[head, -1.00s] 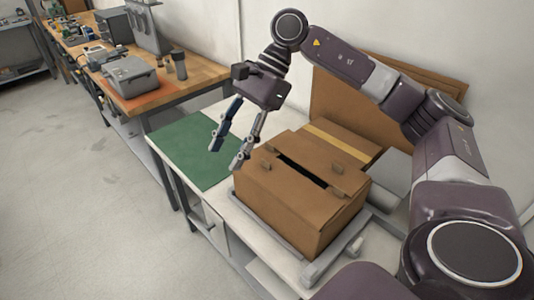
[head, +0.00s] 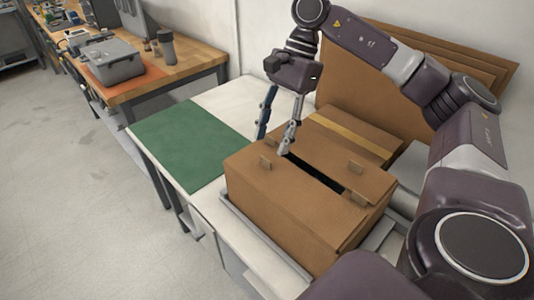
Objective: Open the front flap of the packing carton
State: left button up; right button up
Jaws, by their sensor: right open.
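The brown packing carton (head: 310,228) stands on the bench. Its top flaps lie nearly flat, with a dark narrow gap (head: 318,174) between them. My left gripper is out of view.
The carton sits on a grey tray (head: 262,243). A green mat (head: 188,143) lies clear to the left. A wooden bench (head: 190,75) holds a grey case (head: 108,62).

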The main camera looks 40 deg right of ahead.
aim_at(267, 166)
jog(key=x, duration=0.4)
jog(key=shift+s+r, duration=0.1)
jog(key=shift+s, duration=0.05)
jog(key=shift+a+f, duration=0.2)
jog(key=shift+f, duration=0.35)
grip_shut()
